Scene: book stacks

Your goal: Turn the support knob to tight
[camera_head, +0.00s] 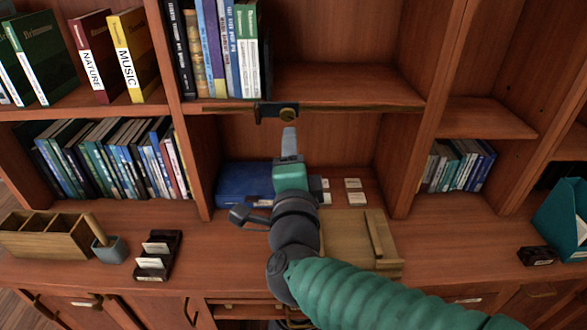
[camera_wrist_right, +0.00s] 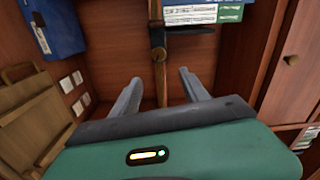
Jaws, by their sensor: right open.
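The support knob (camera_head: 287,115) is a small round brass-coloured knob on a dark bracket (camera_head: 265,113), at the front edge of the middle shelf in the head view. In the right wrist view the dark bracket with the knob (camera_wrist_right: 158,54) shows ahead, beyond the fingertips. My right gripper (camera_head: 289,137) reaches up from below, just under the knob in the head view. In the right wrist view my right gripper (camera_wrist_right: 160,80) has its two fingers spread wide with nothing between them. No contact with the knob is visible. My left gripper is not in view.
Books stand on the shelf (camera_head: 340,88) above the knob. A blue book or box (camera_head: 243,183), white cards (camera_head: 353,184) and a wooden stand (camera_head: 345,235) lie below. A wooden organizer (camera_head: 45,240), cup (camera_head: 109,252) and card holder (camera_head: 158,258) stand left.

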